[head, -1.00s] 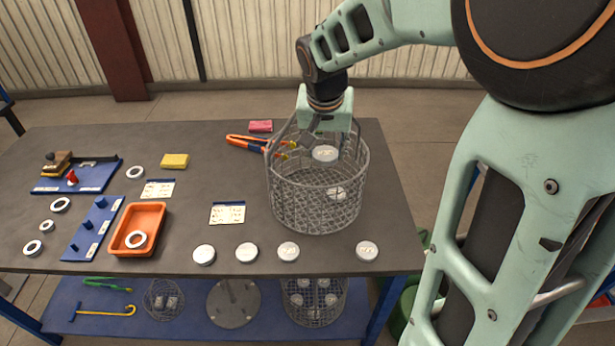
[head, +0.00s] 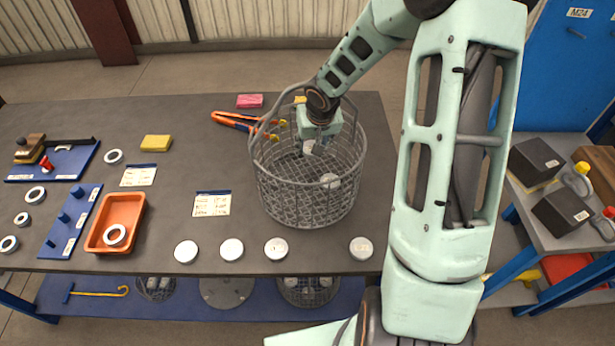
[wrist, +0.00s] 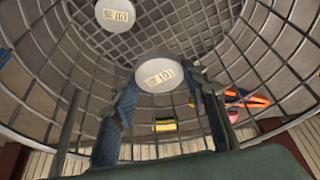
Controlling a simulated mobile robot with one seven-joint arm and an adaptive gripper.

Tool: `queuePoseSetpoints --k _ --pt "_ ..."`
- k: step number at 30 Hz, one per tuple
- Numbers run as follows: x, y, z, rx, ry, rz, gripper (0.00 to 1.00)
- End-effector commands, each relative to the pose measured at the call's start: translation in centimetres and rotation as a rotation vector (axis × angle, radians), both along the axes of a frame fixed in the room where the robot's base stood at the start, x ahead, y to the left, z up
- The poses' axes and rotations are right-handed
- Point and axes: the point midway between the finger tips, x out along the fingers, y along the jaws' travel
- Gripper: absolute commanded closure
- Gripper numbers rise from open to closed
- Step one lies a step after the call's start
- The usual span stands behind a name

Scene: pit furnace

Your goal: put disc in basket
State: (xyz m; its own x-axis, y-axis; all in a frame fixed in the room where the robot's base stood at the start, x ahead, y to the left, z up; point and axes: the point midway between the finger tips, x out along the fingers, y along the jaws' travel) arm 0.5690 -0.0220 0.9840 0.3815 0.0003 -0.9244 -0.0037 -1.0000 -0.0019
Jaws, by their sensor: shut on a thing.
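A round wire basket (head: 308,205) stands near the right end of the grey table. My gripper (wrist: 163,84) reaches down inside the basket, and in the head view it (head: 311,143) shows towards the back of it. It is shut on a pale metal disc (wrist: 160,76) with a stamped label; this disc is small and partly hidden in the head view. Another disc (wrist: 115,14) lies on the basket floor, also seen in the head view (head: 330,180). More discs stand in a row along the table's front edge, such as one (head: 276,248) before the basket and one (head: 361,248) right of it.
Orange-handled tongs (head: 235,122) lie left of the basket, against or close to its rim. An orange tray (head: 116,222), a label card (head: 211,204) and a yellow block (head: 156,143) are further left. The basket's raised handle (head: 258,137) rises at its left.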

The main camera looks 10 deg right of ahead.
Motion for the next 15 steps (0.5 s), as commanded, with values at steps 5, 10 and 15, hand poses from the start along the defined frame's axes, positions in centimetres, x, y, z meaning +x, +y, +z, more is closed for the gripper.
queuePoseSetpoints --k 5,10,15 --pt "-0.1 0.1 -2.7 -0.001 0.003 0.005 1.00" --pt "0.0 0.2 -5.5 -0.001 0.001 0.006 1.00" --pt "0.0 0.1 -7.1 -0.001 0.000 0.004 1.00"
